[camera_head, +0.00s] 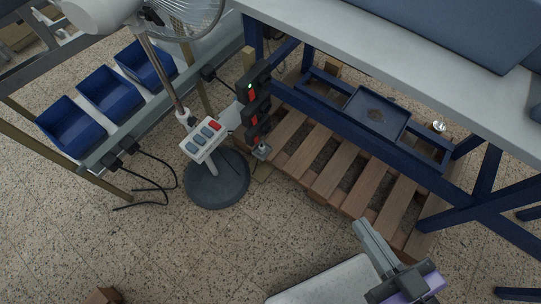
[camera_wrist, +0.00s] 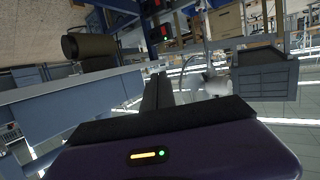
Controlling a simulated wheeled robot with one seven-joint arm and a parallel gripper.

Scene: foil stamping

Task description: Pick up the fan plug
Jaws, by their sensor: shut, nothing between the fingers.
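The standing fan has a round dark base (camera_head: 217,180) and a white panel with buttons (camera_head: 205,140) in the head view. Black plugs (camera_head: 121,154) with black cables sit on the left rack's rail, and another dark plug (camera_head: 208,73) is near the fan pole. I cannot tell which is the fan plug. A black socket strip (camera_head: 256,103) with red switches and a green light stands beside the fan. My gripper (camera_head: 361,226) is shut and empty at the lower right, well away from the plugs. Its fingers also show in the wrist view (camera_wrist: 158,76).
A grey-topped bench (camera_head: 420,85) with blue legs stands at the upper right, over a wooden pallet (camera_head: 340,180). Blue bins (camera_head: 70,128) line the rack at left. A blue tray (camera_head: 376,112) is under the bench. Speckled floor is open in front of the fan.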

